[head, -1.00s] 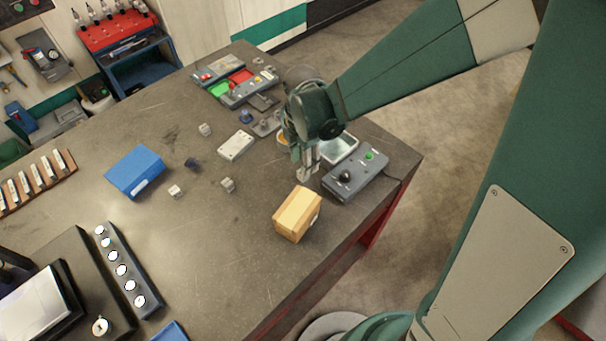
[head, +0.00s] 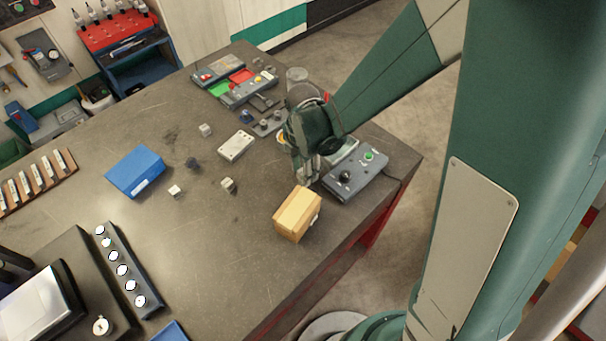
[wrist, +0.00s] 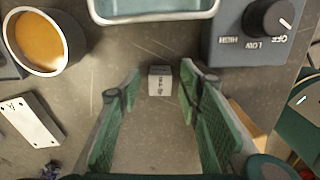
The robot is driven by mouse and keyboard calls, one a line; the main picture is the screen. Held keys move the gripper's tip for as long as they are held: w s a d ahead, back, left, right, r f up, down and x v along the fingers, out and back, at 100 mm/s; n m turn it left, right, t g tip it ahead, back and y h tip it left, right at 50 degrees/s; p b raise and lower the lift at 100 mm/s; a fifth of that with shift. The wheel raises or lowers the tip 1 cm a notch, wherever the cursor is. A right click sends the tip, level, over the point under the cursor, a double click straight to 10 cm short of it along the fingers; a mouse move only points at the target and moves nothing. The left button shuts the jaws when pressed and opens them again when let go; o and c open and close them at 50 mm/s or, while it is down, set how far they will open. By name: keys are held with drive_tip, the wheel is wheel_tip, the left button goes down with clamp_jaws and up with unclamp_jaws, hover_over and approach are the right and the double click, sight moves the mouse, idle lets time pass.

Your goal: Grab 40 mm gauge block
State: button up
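A small light-grey block (wrist: 160,81) with dark marking on its face stands on the bench in the wrist view. The marking is too small to read surely. My gripper (wrist: 160,97) is open, with its green-padded fingers left and right of the block and gaps on both sides. The block lies near the fingertips and I see no contact. In the head view my gripper (head: 305,183) is low over the bench, behind the tan box, and the block between the fingers cannot be made out. Other small blocks (head: 228,184) (head: 205,130) (head: 175,190) stand apart to the left.
The tan box (head: 298,214) is close to my gripper. A control box with a knob (head: 355,176), a metal tray (wrist: 155,14) and a cup of amber liquid (wrist: 38,40) surround it. A white plate with holes (head: 236,146) lies left. Mid-bench is mostly clear.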

drive_tip(key=shift+f, duration=0.1)
idle(0.5)
drive_tip(key=c, duration=1.1)
